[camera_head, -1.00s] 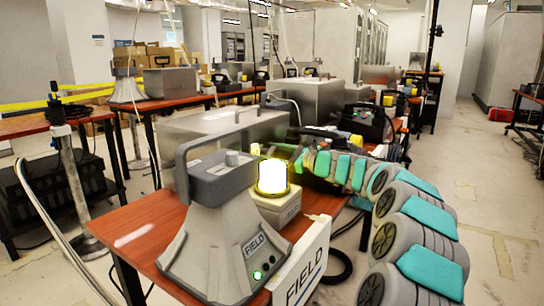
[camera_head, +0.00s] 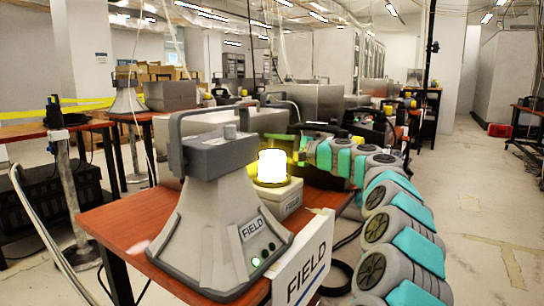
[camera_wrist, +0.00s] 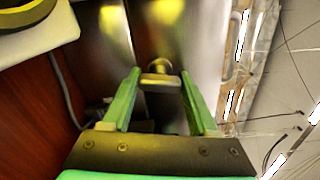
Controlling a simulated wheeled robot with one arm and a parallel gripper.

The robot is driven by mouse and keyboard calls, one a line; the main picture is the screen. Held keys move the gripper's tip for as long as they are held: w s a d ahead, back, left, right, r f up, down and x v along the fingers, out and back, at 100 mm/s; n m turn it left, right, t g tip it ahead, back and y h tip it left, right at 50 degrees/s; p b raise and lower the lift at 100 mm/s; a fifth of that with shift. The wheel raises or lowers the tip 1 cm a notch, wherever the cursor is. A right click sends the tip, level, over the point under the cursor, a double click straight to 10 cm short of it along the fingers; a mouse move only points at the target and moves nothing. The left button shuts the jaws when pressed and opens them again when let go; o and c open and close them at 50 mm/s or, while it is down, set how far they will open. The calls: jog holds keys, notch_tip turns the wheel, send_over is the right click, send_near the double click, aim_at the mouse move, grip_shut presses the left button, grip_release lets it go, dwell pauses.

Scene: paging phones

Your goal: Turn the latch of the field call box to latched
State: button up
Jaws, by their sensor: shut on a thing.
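In the wrist view, a shiny metal box face (camera_wrist: 198,35), apparently the field call box, carries a small yellowish latch handle (camera_wrist: 156,80) with a round knob behind it. My gripper (camera_wrist: 160,74) has its two green fingers on either side of the handle, shut on it. The handle lies crosswise between the fingertips. In the head view, a metal box (camera_head: 255,121) stands behind the lit yellow lamp (camera_head: 272,166). The latch and my fingertips are hidden there, behind the lamp and my arm.
A grey horn-shaped unit marked FIELD (camera_head: 215,215) stands at the front of the red-brown table (camera_head: 110,222), beside a white FIELD sign (camera_head: 303,262). The lamp stands close to my arm. A cable (camera_wrist: 65,90) runs by the box.

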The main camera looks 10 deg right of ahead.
jog(key=shift+a+f+n+b, duration=0.15)
jog(key=shift+n+b, duration=0.65)
jog(key=shift+n, duration=0.4)
jog(key=o, duration=1.4)
jog(key=v, duration=0.8)
jog(key=shift+w, duration=0.1)
